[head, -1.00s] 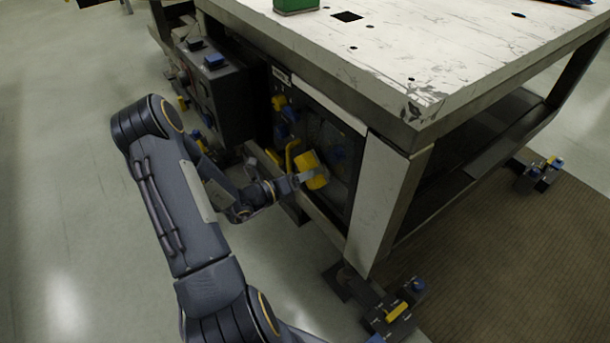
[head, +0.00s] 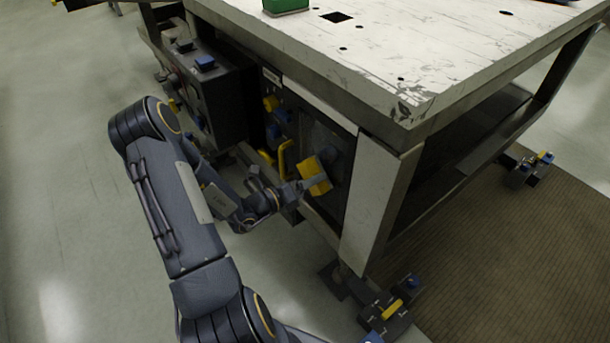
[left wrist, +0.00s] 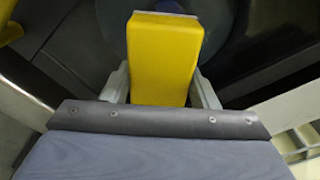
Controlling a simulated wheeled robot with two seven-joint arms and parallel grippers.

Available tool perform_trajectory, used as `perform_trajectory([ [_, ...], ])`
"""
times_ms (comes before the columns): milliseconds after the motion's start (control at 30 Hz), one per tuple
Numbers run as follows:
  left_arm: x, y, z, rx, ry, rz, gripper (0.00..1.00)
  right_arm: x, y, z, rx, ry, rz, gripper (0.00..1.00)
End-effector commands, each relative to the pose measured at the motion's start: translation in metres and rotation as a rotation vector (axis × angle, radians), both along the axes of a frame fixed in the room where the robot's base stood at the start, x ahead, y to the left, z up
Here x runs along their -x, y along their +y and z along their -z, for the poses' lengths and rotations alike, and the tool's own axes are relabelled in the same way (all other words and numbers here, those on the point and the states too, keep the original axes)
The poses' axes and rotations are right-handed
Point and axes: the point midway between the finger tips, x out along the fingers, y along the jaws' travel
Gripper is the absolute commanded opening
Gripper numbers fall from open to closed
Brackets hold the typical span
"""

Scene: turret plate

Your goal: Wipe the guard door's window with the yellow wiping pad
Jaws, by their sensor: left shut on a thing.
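The yellow wiping pad (head: 315,175) is held at the tip of my left gripper (head: 308,184), in front of the guard door under the table top. In the left wrist view the yellow pad (left wrist: 163,55) sits between the two fingers of my left gripper (left wrist: 163,85), which is shut on it. The guard door's window (head: 333,140) is a dark, hazy pane beside the pad. I cannot tell whether the pad touches the window. The pad and gripper hide part of the door. My right gripper is out of view.
A yellow handle (head: 284,158) stands on the door to the left of the pad. A dark control box (head: 210,95) juts out further left. A pale table leg (head: 372,200) is close on the right. The floor (head: 60,190) at left is clear.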

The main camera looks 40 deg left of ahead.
Motion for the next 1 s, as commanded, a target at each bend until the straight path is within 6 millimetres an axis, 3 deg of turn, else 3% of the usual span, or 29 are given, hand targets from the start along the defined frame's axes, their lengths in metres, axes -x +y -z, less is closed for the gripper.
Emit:
perform_trajectory([
  [333,-0.001,-0.006,0.000,0.001,0.001,-0.001,0.18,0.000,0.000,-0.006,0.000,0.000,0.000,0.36],
  [733,-0.014,0.026,-0.002,-0.002,-0.003,-0.002,0.18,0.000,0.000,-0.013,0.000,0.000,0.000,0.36],
  [1000,-0.017,0.031,-0.002,0.000,-0.005,-0.001,0.18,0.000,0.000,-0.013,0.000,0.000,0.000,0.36],
])
